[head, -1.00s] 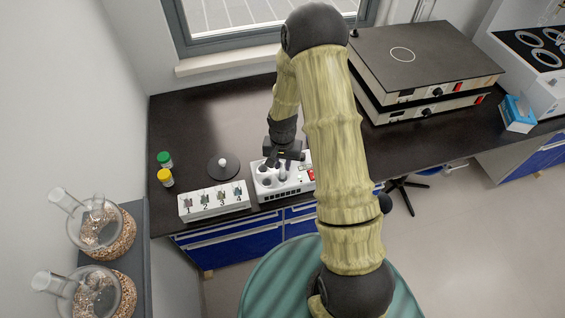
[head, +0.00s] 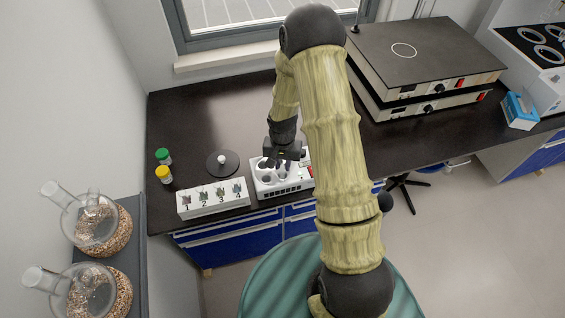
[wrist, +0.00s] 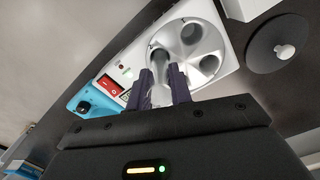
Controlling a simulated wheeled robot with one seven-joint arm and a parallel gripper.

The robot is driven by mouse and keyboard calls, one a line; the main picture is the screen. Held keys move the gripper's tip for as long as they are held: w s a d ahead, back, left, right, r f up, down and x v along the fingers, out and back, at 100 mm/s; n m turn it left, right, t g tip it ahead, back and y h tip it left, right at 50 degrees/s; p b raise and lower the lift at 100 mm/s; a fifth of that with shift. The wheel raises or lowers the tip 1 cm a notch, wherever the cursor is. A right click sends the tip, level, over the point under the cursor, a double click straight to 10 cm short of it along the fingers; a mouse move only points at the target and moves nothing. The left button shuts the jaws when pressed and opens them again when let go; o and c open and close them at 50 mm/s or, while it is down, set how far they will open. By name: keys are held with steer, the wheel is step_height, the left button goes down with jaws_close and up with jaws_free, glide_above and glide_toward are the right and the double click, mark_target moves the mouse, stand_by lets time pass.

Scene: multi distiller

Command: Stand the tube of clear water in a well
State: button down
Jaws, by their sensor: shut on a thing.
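The white block with round wells (head: 284,188) stands at the front edge of the dark bench, and it fills the middle of the wrist view (wrist: 130,62). My gripper (head: 282,162) is over it, pointing down. In the wrist view my dark fingers (wrist: 160,82) are shut on a slim greyish clear tube (wrist: 159,92). The tube lines up with a well at the block's edge. I cannot tell how deep its lower end is. Other wells beside it look open and empty, such as one wide well (wrist: 191,33).
A white box numbered 1 to 4 (head: 213,206) stands left of the block. Behind it are a dark round disc with a white knob (head: 222,163), a green-capped bottle (head: 163,157) and a yellow-capped bottle (head: 164,175). Stacked hot plates (head: 425,65) stand to the right.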

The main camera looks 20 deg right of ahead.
steer(key=shift+f+b, duration=0.75)
steer(key=shift+f, duration=0.4)
steer(key=c, duration=1.2)
jaws_free()
steer(key=shift+r+p, duration=2.5)
steer(key=shift+r, duration=1.05)
